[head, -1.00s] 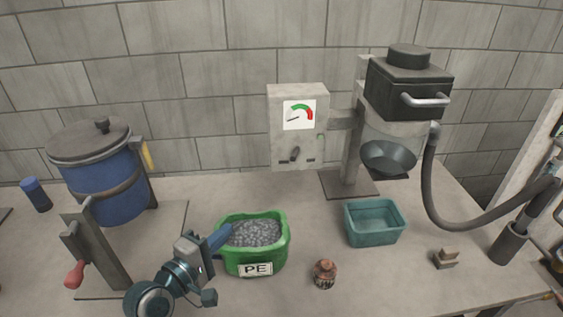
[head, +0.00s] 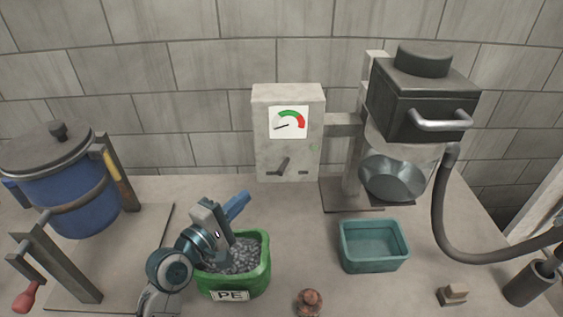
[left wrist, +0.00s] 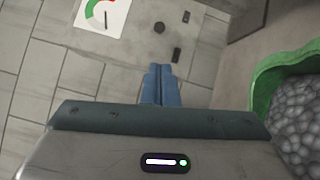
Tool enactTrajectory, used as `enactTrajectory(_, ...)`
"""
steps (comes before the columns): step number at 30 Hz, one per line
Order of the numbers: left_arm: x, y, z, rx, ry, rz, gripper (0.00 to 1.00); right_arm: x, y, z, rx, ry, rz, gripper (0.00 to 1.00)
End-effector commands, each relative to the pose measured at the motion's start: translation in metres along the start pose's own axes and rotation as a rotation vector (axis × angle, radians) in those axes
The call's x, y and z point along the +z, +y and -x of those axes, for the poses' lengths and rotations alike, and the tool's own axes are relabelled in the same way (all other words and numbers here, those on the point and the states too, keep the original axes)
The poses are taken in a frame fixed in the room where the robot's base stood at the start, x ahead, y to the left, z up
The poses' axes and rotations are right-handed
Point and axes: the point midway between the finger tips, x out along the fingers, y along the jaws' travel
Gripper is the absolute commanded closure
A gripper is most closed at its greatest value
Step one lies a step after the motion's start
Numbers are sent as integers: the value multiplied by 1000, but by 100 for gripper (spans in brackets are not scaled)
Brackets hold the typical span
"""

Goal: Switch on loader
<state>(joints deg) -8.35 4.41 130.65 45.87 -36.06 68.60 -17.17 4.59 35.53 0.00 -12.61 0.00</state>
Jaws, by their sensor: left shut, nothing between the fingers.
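The loader's grey control box (head: 287,150) stands at the back, with a dial gauge (head: 288,122) above a dark lever switch (head: 284,165). The lever lies tilted between two dark slots. In the left wrist view the switch (left wrist: 159,28) appears as a dark knob, with the gauge (left wrist: 102,14) beside it. My left gripper (head: 243,197) is above the green tub, in front of and below the control box, apart from the switch. Its blue fingers (left wrist: 162,72) are together and empty, pointing toward the box. My right gripper is not in view.
A green PE tub (head: 235,284) of grey pellets sits under my left gripper. A teal bin (head: 372,262), a brown jar (head: 309,301) and a small block (head: 453,293) are to the right. The black hopper (head: 420,95) with its hose (head: 446,215) stands right. A blue drum (head: 75,200) stands left.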

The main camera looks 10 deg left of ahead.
Motion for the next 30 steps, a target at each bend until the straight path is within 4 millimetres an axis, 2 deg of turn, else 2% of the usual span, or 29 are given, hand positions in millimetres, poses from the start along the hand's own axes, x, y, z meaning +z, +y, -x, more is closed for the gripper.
enactTrajectory(14,0,1,-6,0,1,1,100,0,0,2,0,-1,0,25)
enactTrajectory(17,0,2,-18,3,1,3,100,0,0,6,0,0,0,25)
enactTrajectory(24,1,3,-62,1,1,4,100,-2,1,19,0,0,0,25)
enactTrajectory(30,0,1,-90,0,1,2,100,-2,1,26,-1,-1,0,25)
